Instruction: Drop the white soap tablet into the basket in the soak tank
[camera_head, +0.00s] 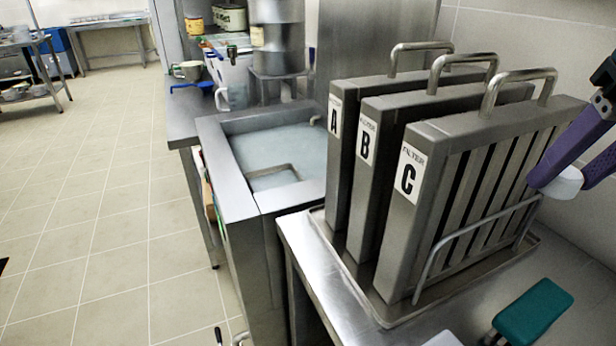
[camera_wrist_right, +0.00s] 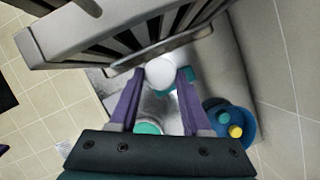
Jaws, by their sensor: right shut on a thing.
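The white soap tablet (camera_head: 566,183) is a round puck held at the right edge of the head view, beside filter C. My right gripper (camera_head: 556,184) has purple fingers and is shut on it. In the right wrist view the tablet (camera_wrist_right: 160,71) sits between the tips of the gripper (camera_wrist_right: 160,78). The soak tank (camera_head: 225,165) is a steel basin of cloudy, pale water left of the filters. The basket (camera_head: 272,169) shows as a thin rectangular rim at the water's near side; its inside is hidden. My left gripper is not in view.
Upright filters A (camera_head: 337,165), B (camera_head: 366,185) and C (camera_head: 398,240) stand in a steel tray (camera_head: 420,315) between the tablet and the tank, with tall loop handles. A teal-topped object (camera_head: 535,310) lies on the counter. A blue bowl (camera_wrist_right: 218,108) shows in the wrist view.

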